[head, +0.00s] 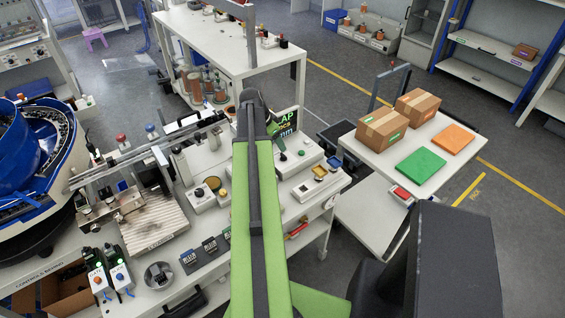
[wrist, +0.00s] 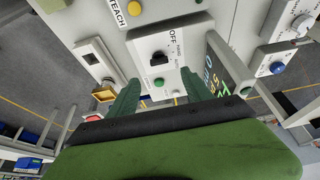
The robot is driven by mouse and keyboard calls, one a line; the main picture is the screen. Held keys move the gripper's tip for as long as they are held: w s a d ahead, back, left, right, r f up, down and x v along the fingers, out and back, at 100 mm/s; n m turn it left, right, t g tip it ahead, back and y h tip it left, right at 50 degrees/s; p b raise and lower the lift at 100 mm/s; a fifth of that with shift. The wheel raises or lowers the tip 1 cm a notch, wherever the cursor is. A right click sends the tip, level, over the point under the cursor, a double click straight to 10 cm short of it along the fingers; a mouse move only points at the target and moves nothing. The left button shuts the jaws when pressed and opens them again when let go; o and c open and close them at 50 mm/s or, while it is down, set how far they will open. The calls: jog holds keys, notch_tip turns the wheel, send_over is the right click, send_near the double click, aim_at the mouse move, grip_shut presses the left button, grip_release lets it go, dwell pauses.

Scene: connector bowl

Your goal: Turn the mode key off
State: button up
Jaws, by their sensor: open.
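The mode key (wrist: 158,58) is a small black switch on a white panel box (wrist: 178,72), with an OFF label and further lettering beside it in the wrist view. I cannot tell which label it points at. My gripper (wrist: 160,76) is open, its two dark green fingers reaching towards the box on either side of the key and apart from it. Nothing is between the fingers.
A green button (wrist: 159,83) sits on the same box. A box marked TEACH with a yellow button (wrist: 134,8) is close by. A dark display (wrist: 222,70) stands beside the key's box. Another box has a blue button (wrist: 277,68). A yellow-topped box (head: 320,171) sits near the bench edge.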

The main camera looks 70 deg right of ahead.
aim_at(283, 154)
jog(key=b+x, duration=0.6)
jog(key=x, duration=0.2)
jog(key=shift+f, duration=0.35)
jog(key=shift+r, duration=0.1)
